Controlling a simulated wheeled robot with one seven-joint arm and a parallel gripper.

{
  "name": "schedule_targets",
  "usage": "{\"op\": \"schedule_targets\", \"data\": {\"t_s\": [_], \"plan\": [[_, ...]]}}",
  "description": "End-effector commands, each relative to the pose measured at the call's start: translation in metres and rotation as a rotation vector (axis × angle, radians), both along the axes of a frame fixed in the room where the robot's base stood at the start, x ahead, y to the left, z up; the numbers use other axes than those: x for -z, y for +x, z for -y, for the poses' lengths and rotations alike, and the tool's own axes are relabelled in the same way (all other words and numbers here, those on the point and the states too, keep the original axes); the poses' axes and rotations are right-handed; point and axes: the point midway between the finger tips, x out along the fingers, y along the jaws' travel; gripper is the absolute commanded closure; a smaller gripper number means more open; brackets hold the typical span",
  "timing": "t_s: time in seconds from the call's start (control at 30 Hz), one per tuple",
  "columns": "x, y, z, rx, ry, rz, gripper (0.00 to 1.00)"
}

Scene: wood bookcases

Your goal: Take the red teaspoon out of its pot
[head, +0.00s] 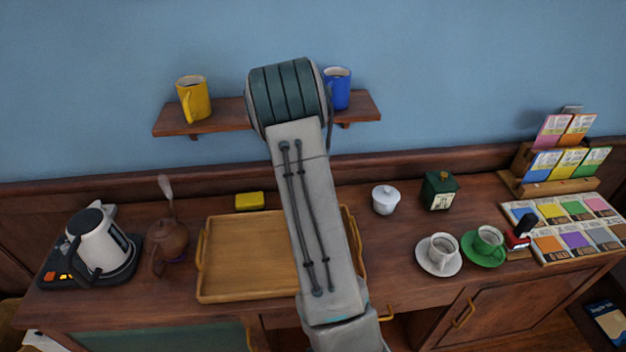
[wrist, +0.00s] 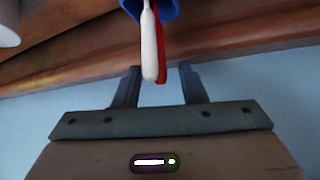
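In the wrist view, a blue pot (wrist: 168,8) is cut off by the top edge. The red teaspoon (wrist: 161,45) sticks out of it, handle toward my gripper. A white spoon (wrist: 149,45) stands right beside it and partly covers it. My gripper (wrist: 160,72) is open. The handle ends show at the gap between its two dark fingers, the white one closer to the left finger; I cannot tell their depth. In the head view my arm hides my gripper, the pot and the red teaspoon.
A wooden tray (head: 235,287) lies on the counter, with a yellow block (head: 249,201) behind it. A kettle (head: 103,243) and brown teapot (head: 168,240) stand left. Cups (head: 438,254) stand right. A shelf (head: 228,113) holds a yellow mug (head: 194,101) and a blue mug (head: 340,91).

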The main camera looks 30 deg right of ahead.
Motion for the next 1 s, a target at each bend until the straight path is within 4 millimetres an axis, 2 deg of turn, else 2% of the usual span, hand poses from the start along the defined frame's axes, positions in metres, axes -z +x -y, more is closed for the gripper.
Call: {"op": "schedule_targets", "data": {"t_s": [0.27,0.3,0.43,0.8,1.0], "plan": [[0.003,0.002,0.002,-0.001,0.000,0.001,0.62],[0.003,0.002,0.002,-0.001,0.000,0.001,0.65],[0.003,0.002,0.002,-0.001,0.000,0.001,1.00],[0.002,0.002,0.002,-0.001,0.000,0.001,1.00],[-0.009,0.003,0.001,-0.001,-0.001,0.001,1.00]]}}
